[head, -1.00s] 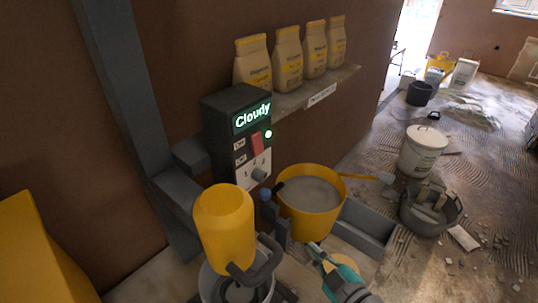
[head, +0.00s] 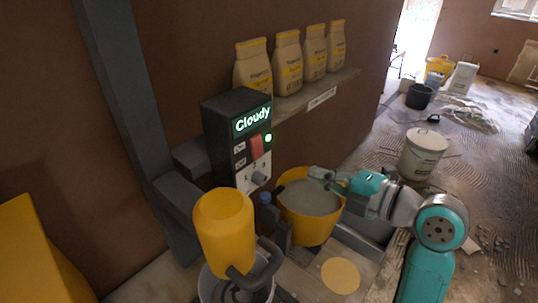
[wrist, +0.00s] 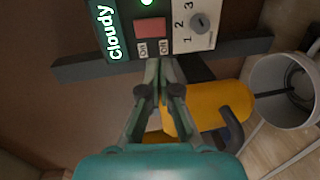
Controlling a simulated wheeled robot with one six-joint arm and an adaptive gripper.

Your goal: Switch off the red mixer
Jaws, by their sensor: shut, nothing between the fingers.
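A dark control box (head: 222,140) on the wall shows a lit "Cloudy" display, a green light (head: 268,138), a red rocker switch (head: 257,146) and a grey knob (head: 259,177). In the wrist view the red switch (wrist: 150,28) lies just beyond my fingertips, with small labels beside it and the knob (wrist: 200,22) to its right. A mixer with a yellow body (head: 224,225) stands below the box over a grey bucket (head: 207,285); I see no red mixer body. My gripper (head: 314,173) is shut and empty, over the yellow bucket, right of the box and apart from it.
The yellow bucket (head: 309,228) of grey mix stands right of the mixer. A shelf (head: 318,92) with several bags (head: 287,62) juts out above, right of the box. A grey post (head: 125,90) stands at left. A white bucket (head: 422,155) is on the floor at right.

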